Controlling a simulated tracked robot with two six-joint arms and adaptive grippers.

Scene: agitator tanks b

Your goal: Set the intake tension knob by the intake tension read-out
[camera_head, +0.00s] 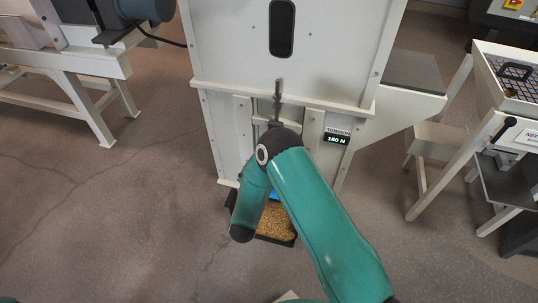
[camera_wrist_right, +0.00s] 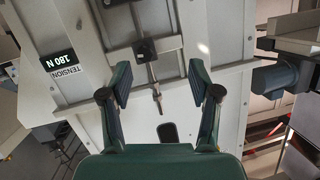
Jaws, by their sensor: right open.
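A threaded rod (camera_head: 278,95) runs down the cabinet front through a dark block (camera_wrist_right: 145,49). My right gripper (camera_wrist_right: 158,68) is open and empty, its fingers framing the rod's end at a distance. In the head view my right arm hides this gripper and the rod's lower part. I cannot clearly make out the tension knob. My left gripper is out of view.
The white cabinet (camera_head: 230,60) has a dark oval window (camera_head: 282,28). A tray of grain (camera_head: 277,222) sits on the floor at its foot, partly behind my arm. A white frame machine (camera_head: 85,65) stands left, another bench (camera_head: 500,85) right. The floor left is clear.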

